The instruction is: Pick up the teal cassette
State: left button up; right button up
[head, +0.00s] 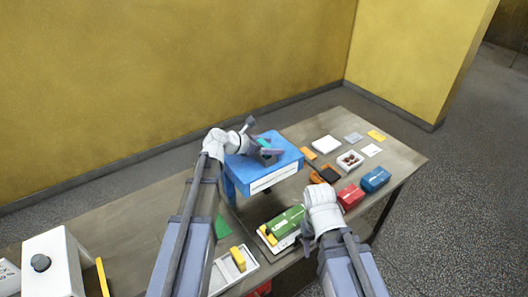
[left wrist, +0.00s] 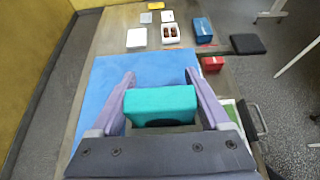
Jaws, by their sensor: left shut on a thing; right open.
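The teal cassette (left wrist: 160,103) sits between the two purple fingers of my left gripper (left wrist: 160,92) in the left wrist view. The gripper is shut on it. In the head view only a small teal part of the cassette (head: 264,142) shows beside my left gripper (head: 270,149), over the blue stand (head: 290,157). I cannot tell whether the cassette touches the stand's top. My right gripper (head: 322,208) is beside the green box at the table's front; its fingertips are mostly hidden, and it is open.
The green box (head: 284,221) stands in front of the blue stand. A red box (head: 350,195) and a blue box (head: 375,179) are to the right. Behind them are a white tray with brown balls (head: 350,168) and a white block (head: 326,144). A white machine (head: 52,262) stands at left.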

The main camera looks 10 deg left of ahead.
pick_arm(q)
jog(key=shift+c, duration=1.3)
notch_tip(320, 180, up, 10)
jog(key=p, duration=1)
